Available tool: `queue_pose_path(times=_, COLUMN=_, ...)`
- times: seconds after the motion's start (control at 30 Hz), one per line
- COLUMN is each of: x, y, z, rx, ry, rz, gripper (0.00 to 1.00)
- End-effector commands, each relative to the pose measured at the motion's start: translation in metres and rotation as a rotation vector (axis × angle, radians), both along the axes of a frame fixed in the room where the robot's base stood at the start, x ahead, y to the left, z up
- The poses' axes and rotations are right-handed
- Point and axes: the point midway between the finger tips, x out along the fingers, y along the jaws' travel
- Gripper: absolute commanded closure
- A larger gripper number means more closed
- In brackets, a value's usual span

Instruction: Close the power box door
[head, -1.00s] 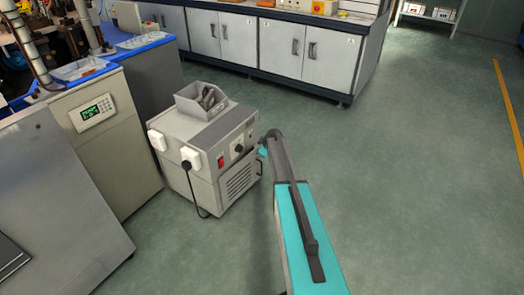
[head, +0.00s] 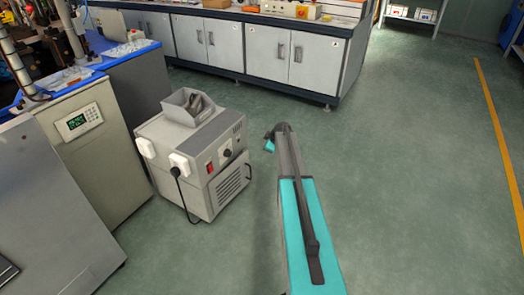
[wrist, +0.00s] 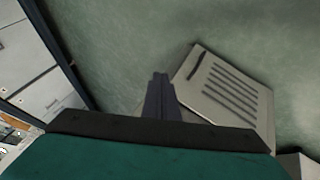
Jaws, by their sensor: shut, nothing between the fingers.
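The power box (head: 195,160) is a grey floor unit with a red switch, a black knob and white sockets. Its vented door panel (head: 230,186) is low on the side facing right; in the head view I cannot tell clearly how far it stands open. The wrist view shows the slotted panel (wrist: 222,85), with a dark handle slot near its upper left edge. My gripper (wrist: 160,76) is shut and empty, left of the panel in the wrist view; whether it touches the panel is unclear. In the head view, the fingers cannot be made out at my arm's far end.
A tray (head: 188,107) with a dark item sits on the box, and a black cable hangs from a socket. A beige cabinet with a display (head: 98,150) stands left. White cupboards (head: 270,50) line the back. The floor (head: 420,180) to the right is clear.

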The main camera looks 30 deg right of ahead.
Motion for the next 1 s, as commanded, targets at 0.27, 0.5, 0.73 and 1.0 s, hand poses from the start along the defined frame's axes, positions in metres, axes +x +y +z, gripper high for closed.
queue_pose_path(times=0.27, x=-0.004, y=-0.006, z=0.009, rx=0.001, ry=0.0, rz=-0.001, gripper=1.0)
queue_pose_path(times=0.5, x=-0.004, y=-0.006, z=0.009, rx=0.0, ry=0.0, rz=0.0, gripper=0.95)
queue_pose_path(times=0.73, x=-0.012, y=0.015, z=-0.006, rx=0.026, ry=0.024, rz=-0.007, gripper=0.73)
queue_pose_path(times=1.0, x=-0.061, y=0.112, z=-0.073, rx=0.15, ry=0.155, rz=-0.059, gripper=0.73)
